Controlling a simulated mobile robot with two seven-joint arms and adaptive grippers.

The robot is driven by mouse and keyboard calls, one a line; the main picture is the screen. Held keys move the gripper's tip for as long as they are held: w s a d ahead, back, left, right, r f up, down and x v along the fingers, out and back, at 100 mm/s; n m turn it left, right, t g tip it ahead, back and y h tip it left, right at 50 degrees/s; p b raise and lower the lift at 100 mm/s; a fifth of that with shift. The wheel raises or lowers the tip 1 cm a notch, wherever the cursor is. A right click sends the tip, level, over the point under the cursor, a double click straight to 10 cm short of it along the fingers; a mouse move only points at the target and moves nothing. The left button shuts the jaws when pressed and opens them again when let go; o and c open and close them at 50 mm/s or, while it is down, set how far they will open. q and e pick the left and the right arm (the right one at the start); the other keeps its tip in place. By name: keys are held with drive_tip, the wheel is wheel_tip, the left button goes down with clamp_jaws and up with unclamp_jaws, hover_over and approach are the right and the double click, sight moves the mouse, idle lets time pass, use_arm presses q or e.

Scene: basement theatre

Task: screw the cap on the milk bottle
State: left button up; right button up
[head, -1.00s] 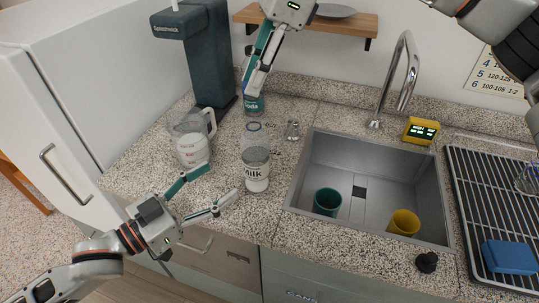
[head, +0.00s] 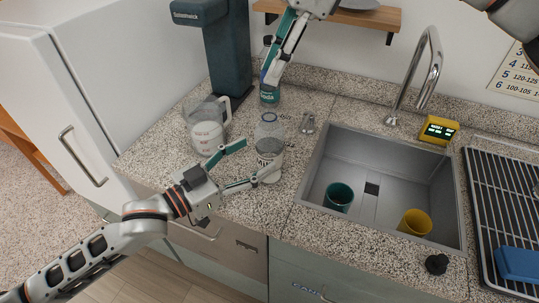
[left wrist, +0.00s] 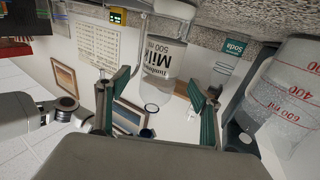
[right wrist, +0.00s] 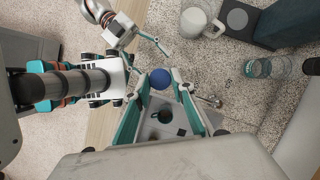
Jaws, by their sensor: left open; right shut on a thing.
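The clear milk bottle (head: 268,134) stands upright and uncapped on the counter left of the sink. My left gripper (head: 260,160) is open and low at the bottle, with its fingers spread on either side. The bottle also shows upside down in the left wrist view (left wrist: 166,57), between the open fingers (left wrist: 158,103). My right gripper (head: 268,78) is raised behind the bottle, pointing down in front of the soda bottle. In the right wrist view it is shut on the round blue cap (right wrist: 160,79). The cap is hard to make out in the head view.
A measuring jug (head: 207,130) stands left of the bottle, the soda bottle (head: 269,96) behind it. The sink (head: 372,226) holds a teal cup (head: 339,196) and a yellow cup (head: 415,222). A tall dispenser (head: 226,50) stands at the back.

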use_arm(q)
drive_tip(key=x, duration=0.5)
drive_tip(key=shift+w+d, duration=0.25)
drive_tip(key=c, duration=1.7)
drive_tip(key=shift+c, duration=0.2)
use_arm(e)
hover_over(269, 110)
drive_tip(key=d, duration=0.1)
drive_tip(key=shift+f, duration=2.45)
drive_tip(key=shift+f, duration=0.15)
drive_tip(key=shift+f, duration=0.8)
drive_tip(key=shift+f, duration=0.55)
use_arm(q)
clamp_jaws()
